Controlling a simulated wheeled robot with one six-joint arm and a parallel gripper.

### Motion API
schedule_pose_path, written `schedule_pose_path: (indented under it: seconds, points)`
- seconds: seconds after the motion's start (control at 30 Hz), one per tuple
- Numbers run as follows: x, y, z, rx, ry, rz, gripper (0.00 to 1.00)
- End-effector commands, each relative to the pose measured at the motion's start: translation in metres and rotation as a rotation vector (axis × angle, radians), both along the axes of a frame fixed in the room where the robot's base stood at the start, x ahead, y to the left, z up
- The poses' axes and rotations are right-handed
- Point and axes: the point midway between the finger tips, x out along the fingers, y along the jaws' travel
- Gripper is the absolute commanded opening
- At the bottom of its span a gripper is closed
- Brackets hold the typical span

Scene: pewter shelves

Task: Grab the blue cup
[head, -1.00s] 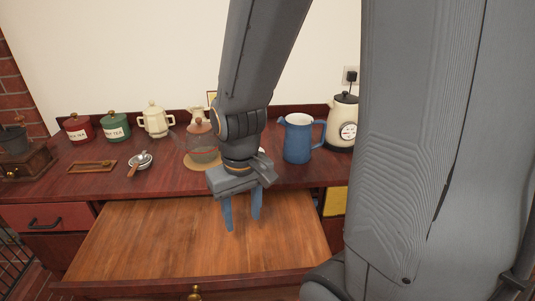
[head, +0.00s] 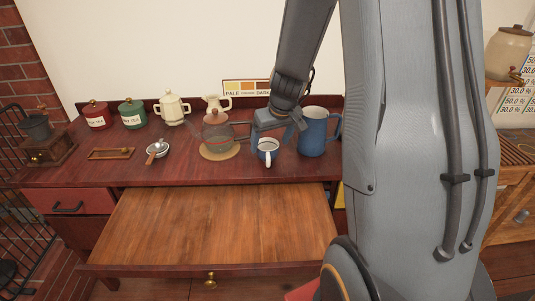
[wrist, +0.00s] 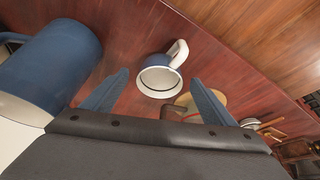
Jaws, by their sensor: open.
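The small blue cup (head: 262,156) with a white inside and white handle stands on the red-brown counter (head: 120,172), just left of a tall blue pitcher (head: 313,137). My gripper (head: 272,138) is open above and behind the cup, its blue fingers to either side of it in the head view. In the wrist view the cup (wrist: 160,62) shows between and beyond the open fingertips (wrist: 160,78), with its handle pointing away from the gripper. I cannot tell whether a finger touches it. The pitcher (wrist: 45,68) is close to the left finger there.
A glass teapot (head: 217,132) on a round mat stands left of the cup. A strainer (head: 157,150), wooden tray (head: 111,154), red canister (head: 97,115) and green canister (head: 132,113) are further left. A bare wooden pull-out board (head: 210,225) extends in front.

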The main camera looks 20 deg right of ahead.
Motion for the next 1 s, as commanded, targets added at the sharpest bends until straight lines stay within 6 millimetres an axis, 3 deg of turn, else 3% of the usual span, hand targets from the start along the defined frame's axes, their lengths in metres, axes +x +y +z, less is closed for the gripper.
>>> schedule_pose_path:
  seconds: [0.2,0.5,0.57,0.8,1.0]
  points:
    - [0.009,0.001,-0.027,0.001,0.002,-0.001,0.79]
    - [0.011,0.001,-0.031,0.000,0.001,-0.001,0.79]
    - [0.011,0.001,-0.031,0.001,0.001,-0.001,0.73]
    - [0.011,0.001,-0.031,0.000,0.001,-0.001,0.32]
    - [0.011,0.001,-0.031,0.000,0.001,-0.001,0.31]
